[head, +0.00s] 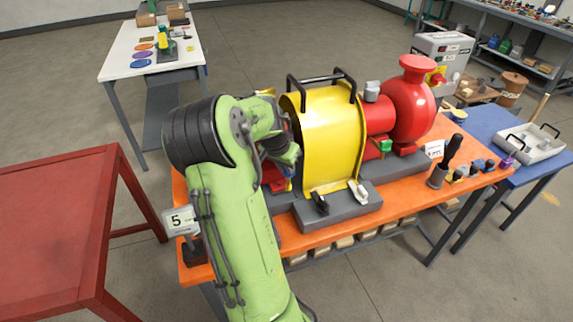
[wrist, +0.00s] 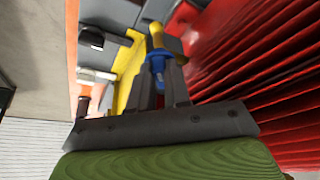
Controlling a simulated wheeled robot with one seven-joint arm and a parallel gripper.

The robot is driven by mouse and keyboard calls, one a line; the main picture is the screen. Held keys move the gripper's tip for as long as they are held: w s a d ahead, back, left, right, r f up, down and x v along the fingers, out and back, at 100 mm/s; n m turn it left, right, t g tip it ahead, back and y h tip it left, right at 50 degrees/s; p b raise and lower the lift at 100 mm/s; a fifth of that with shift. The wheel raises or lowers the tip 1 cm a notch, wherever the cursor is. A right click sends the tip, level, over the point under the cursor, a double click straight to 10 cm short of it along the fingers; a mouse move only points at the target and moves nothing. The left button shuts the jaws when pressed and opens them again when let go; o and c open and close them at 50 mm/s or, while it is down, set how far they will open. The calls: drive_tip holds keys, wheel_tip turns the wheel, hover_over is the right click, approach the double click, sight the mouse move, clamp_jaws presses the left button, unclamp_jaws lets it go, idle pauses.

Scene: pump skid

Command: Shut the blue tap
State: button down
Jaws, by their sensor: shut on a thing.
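The blue tap (wrist: 158,68) shows in the wrist view between the tips of my two dark fingers. Its blue handle stands in front of a small yellow part (wrist: 154,35). My gripper (wrist: 161,78) is shut on the blue tap. In the head view I cannot make out the blue tap; my green arm hides that part of the skid. How far the tap is turned I cannot tell.
A yellow guard (head: 332,135) with black handles and a red pump (head: 410,100) stand on the orange bench (head: 400,210). Red ribbed fins (wrist: 255,60) lie close on the right in the wrist view.

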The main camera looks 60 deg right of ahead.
drive_tip(key=shift+w+d+m+g+y+p, duration=0.15)
drive_tip(key=shift+m+g, duration=0.15)
drive_tip(key=shift+m, duration=0.55)
drive_tip(key=shift+w+a+m+g+y+p, duration=0.1)
drive_tip(key=shift+m+g, duration=0.2)
drive_tip(key=shift+m, duration=0.5)
drive_tip(key=shift+w+d+m+g+y+p, duration=0.15)
drive_tip(key=shift+m+g, duration=0.15)
drive_tip(key=shift+m, duration=0.55)
drive_tip(key=shift+a, duration=0.1)
drive_tip(key=c, duration=1.1)
unclamp_jaws()
drive_tip(key=shift+s, duration=0.1)
